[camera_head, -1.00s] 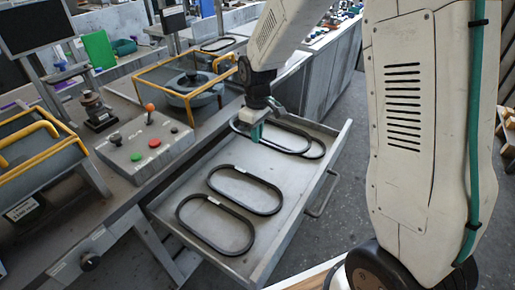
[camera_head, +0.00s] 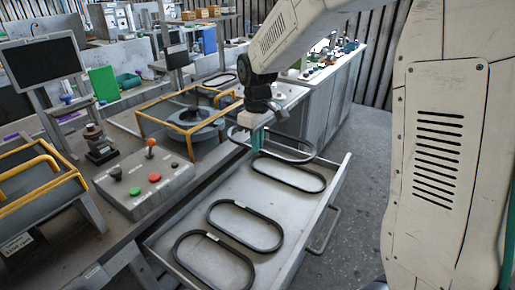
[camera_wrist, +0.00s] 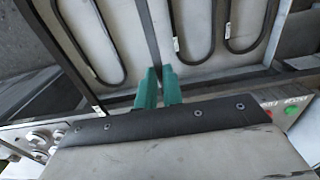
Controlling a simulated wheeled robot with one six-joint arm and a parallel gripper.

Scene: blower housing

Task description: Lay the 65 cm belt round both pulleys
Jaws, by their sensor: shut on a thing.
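My gripper (camera_head: 258,137) has green fingers and is shut on a black belt (camera_head: 302,161), which hangs as a long loop above the far end of the drawer. In the wrist view the belt (camera_wrist: 149,35) runs as a dark strip from between the green fingertips (camera_wrist: 158,85). Its length marking cannot be read. Left of the drawer, a round grey housing (camera_head: 207,137) with a dark centre sits inside a yellow frame (camera_head: 160,128). I cannot clearly make out two pulleys there.
The open drawer (camera_head: 190,222) holds several black belts with white tags, including a far one (camera_head: 288,187), a middle one (camera_head: 245,247) and a near one (camera_head: 215,284). A control box (camera_head: 145,188) with buttons and a lever stands beside it. Another belt lies on the back bench.

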